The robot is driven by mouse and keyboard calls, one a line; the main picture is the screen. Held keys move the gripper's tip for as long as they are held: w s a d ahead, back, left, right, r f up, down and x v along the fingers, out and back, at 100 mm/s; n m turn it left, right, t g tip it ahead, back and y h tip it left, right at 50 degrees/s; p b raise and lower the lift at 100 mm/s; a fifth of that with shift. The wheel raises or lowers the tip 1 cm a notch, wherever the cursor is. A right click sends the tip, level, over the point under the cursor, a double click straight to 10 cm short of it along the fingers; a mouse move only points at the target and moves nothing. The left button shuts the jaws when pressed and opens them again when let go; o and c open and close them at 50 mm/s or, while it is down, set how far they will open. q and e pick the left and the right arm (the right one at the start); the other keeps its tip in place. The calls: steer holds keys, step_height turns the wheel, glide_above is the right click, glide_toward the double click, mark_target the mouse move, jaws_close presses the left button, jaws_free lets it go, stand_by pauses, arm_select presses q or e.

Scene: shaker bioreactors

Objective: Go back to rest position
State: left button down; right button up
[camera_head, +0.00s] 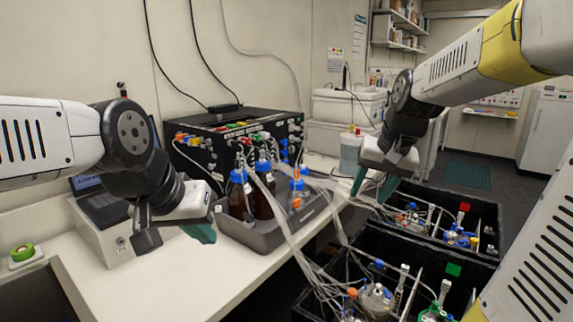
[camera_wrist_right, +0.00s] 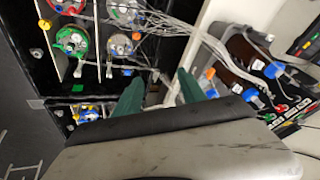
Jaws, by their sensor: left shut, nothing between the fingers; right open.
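My left gripper (camera_head: 176,238) hangs over the bench in the head view, in front of the grey tray of bottles. It is shut and empty. My right gripper (camera_head: 372,188) is raised at the gap between the bench and the black crates, with its green fingers pointing down. In the right wrist view its two fingers (camera_wrist_right: 158,92) are apart with nothing held between them, and tubing and crates show beyond them.
A grey tray (camera_head: 262,236) holds brown bottles with blue caps on the white bench (camera_head: 190,285). A black control box (camera_head: 215,150) stands behind it. Black crates (camera_head: 478,212) with vessels and tubing are on the right. Loose tubes (camera_head: 300,262) run from bench to crates.

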steer(key=s+a+n+t, duration=0.1)
steer(key=s+a, duration=0.1)
steer(key=s, duration=0.5)
steer(key=s+a+n, duration=0.1)
steer(key=s+a, duration=0.1)
steer(key=s, duration=0.6)
steer(key=shift+s+a+f+n+t+y, duration=0.25)
steer(key=shift+a+f+n+t+y, duration=0.05)
steer(key=shift+a+n+t, duration=0.1)
